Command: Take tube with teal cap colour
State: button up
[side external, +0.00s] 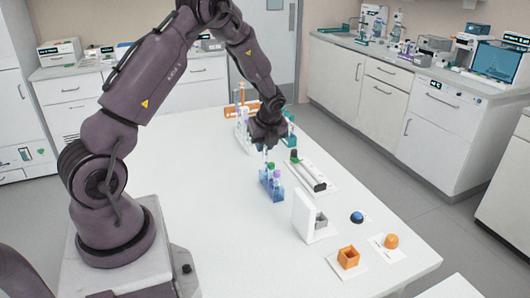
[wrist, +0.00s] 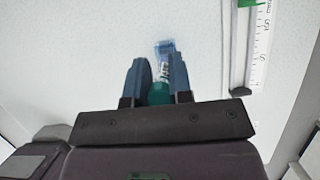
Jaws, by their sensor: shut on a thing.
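The teal-capped tube shows in the wrist view, with its teal cap (wrist: 159,92) between the two fingers of my gripper (wrist: 158,75). Its clear, bluish body (wrist: 164,52) reaches out past the fingertips, over bare white table. In the side view my gripper (side external: 267,147) points down above the table, behind the blue tube rack (side external: 272,186); the held tube is too small to make out clearly there. My gripper is shut on the tube. The blue rack holds tubes with a green cap (side external: 271,165) and a purple cap (side external: 276,174).
A black and white track (side external: 309,175) with a green-capped tube (side external: 294,156) lies right of my gripper. Racks stand behind, one orange (side external: 238,110). A white stand (side external: 304,215), blue button (side external: 357,217), orange box (side external: 348,257) and orange dome (side external: 391,241) stand nearer. The table's left side is clear.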

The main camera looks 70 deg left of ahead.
jog(key=s+d+r, duration=0.8)
jog(key=s+r, duration=0.1)
jog(key=s, duration=0.2)
jog(key=shift+r, duration=0.15)
jog(key=shift+s, duration=0.1)
jog(key=shift+c, duration=0.4)
